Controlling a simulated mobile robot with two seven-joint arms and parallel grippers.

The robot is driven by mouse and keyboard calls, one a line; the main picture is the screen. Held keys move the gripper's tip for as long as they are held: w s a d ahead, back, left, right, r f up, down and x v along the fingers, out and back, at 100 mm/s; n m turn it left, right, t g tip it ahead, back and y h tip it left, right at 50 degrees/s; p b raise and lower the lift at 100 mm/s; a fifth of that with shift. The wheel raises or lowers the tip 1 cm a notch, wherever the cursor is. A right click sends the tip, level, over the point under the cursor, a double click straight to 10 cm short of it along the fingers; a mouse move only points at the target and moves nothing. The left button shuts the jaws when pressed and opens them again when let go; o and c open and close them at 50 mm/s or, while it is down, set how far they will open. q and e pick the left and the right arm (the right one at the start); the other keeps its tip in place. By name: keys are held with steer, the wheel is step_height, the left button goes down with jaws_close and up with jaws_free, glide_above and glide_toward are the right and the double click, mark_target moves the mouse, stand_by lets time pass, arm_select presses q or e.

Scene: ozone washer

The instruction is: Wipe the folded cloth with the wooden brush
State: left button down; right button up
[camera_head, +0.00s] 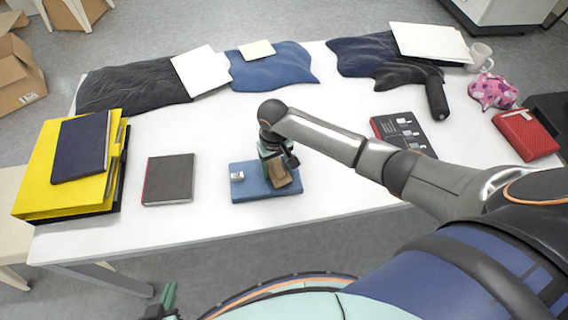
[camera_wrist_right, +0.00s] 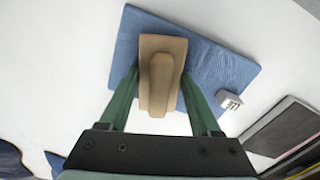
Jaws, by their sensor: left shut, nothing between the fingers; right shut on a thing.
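The folded blue cloth (camera_head: 250,188) lies flat near the front edge of the white table, and it fills the upper part of the right wrist view (camera_wrist_right: 218,68). The tan wooden brush (camera_head: 280,180) is over the right part of the cloth in the head view; it also shows in the right wrist view (camera_wrist_right: 160,60). My right gripper (camera_head: 275,160) is shut on the brush, with a green finger on each side of it. The brush appears to rest on the cloth; its underside is hidden. My left gripper (camera_head: 167,298) is shut and empty, low at the bottom left, off the table.
A small grey-white block (camera_head: 238,176) sits at the cloth's left side. A dark notebook (camera_head: 168,179) and yellow folders (camera_head: 70,185) lie further left. Dark garments (camera_head: 130,86) lie along the back. A black box (camera_head: 402,131) lies right, beyond my right arm.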

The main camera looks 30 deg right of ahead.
mark_target(258, 176)
steer(key=shift+w+a, duration=0.2)
steer(key=shift+a, duration=0.65)
steer(key=shift+w+a, duration=0.25)
steer(key=shift+a, duration=0.6)
steer(key=shift+w+a, duration=0.2)
steer(key=shift+a, duration=0.65)
steer(key=shift+r, duration=3.05)
steer(key=shift+w, duration=0.1)
steer(key=shift+r, duration=1.5)
